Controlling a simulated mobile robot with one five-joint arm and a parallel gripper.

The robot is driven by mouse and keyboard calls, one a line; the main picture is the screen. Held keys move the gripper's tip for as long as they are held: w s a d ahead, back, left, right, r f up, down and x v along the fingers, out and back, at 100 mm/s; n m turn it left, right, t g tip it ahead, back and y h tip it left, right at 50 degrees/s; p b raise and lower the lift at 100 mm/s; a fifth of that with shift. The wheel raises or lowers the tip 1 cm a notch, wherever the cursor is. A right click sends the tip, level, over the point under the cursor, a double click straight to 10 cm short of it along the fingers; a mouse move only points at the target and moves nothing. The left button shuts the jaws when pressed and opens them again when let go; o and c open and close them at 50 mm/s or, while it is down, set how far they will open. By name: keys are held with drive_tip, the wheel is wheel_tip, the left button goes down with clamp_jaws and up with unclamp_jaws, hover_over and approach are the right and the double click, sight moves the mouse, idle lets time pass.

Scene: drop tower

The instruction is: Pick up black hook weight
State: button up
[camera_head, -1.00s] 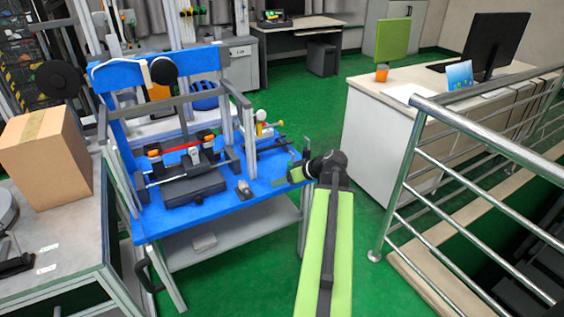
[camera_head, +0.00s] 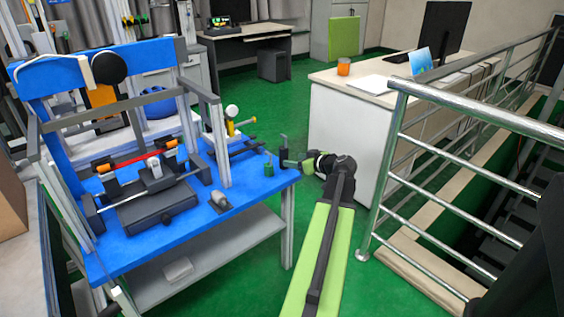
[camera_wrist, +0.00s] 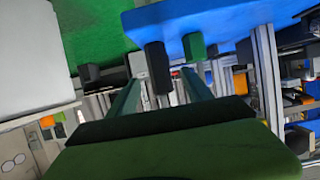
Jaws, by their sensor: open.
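The black hook weight (camera_wrist: 157,65) stands on the blue bench (camera_wrist: 180,20) near its edge in the wrist view, which looks upside down. Its thin stem points between my fingers. In the head view a dark upright piece, which looks like this weight (camera_head: 283,143), shows at the bench's right corner, partly hidden by my gripper. My gripper (camera_head: 288,160) is open there; its two green fingers (camera_wrist: 160,82) lie on either side of the weight's stem in the wrist view. I cannot tell whether they touch it.
A green hook weight (camera_head: 268,170) stands close by on the bench, and a dark block (camera_wrist: 212,50) shows beside it in the wrist view. A grey metal piece (camera_head: 220,200) lies nearer the front. A white desk (camera_head: 345,125) and metal railing (camera_head: 400,130) stand to the right.

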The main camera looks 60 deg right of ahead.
drive_tip(key=x, duration=0.3)
drive_tip(key=shift+w+d+f+b, duration=0.1)
drive_tip(key=shift+w+f+b, duration=0.15)
drive_tip(key=shift+b, duration=0.1)
drive_tip(key=b+x, duration=0.1)
drive_tip(key=x, duration=0.1)
drive_tip(key=b+x, duration=0.1)
drive_tip(key=x, duration=0.2)
drive_tip(key=shift+s+d+f+b, duration=0.1)
drive_tip(key=shift+s+f+b, duration=0.05)
drive_tip(key=shift+f+b, duration=0.25)
clamp_jaws()
drive_tip(key=shift+r, duration=0.1)
idle(0.5)
